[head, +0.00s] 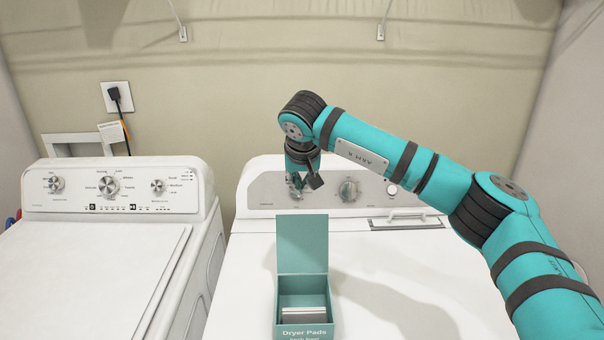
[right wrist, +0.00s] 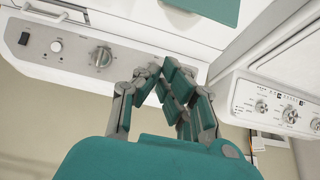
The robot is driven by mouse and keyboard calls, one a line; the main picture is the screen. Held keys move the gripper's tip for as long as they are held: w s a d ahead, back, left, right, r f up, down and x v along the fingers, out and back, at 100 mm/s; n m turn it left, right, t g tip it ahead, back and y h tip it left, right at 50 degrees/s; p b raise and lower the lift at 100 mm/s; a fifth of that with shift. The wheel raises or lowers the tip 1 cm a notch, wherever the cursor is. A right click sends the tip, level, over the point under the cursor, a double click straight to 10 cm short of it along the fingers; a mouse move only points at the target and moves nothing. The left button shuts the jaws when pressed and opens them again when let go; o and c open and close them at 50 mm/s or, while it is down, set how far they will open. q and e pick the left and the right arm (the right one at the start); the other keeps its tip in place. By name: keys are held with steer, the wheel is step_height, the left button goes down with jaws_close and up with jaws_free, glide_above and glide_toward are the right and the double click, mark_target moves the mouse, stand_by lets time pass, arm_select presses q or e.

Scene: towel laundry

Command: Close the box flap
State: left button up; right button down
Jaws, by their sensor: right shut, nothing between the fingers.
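A teal box (head: 303,333) labelled "Dryer Pads" stands on top of the right-hand white machine. Its flap (head: 302,244) is open and stands upright at the back edge of the box. Pale sheets (head: 303,315) show inside. My right gripper (head: 298,194) points down behind the flap, above its top edge in the picture, near the machine's control panel. It is shut and empty, apart from the flap. In the right wrist view its fingertips (right wrist: 160,68) meet, and a teal panel (right wrist: 207,8), apparently the flap, shows at the top edge. My left gripper is not in view.
The right machine's control panel (head: 263,190) with knobs rises close behind the box. A handle (head: 406,214) sits on the machine top to the right. A second white machine (head: 85,265) stands at left across a gap. The machine top right of the box is clear.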

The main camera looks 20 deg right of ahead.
step_height(320, 180, down, 6)
steer(key=p, duration=0.3)
steer(key=shift+s, duration=0.2)
stand_by(0.4)
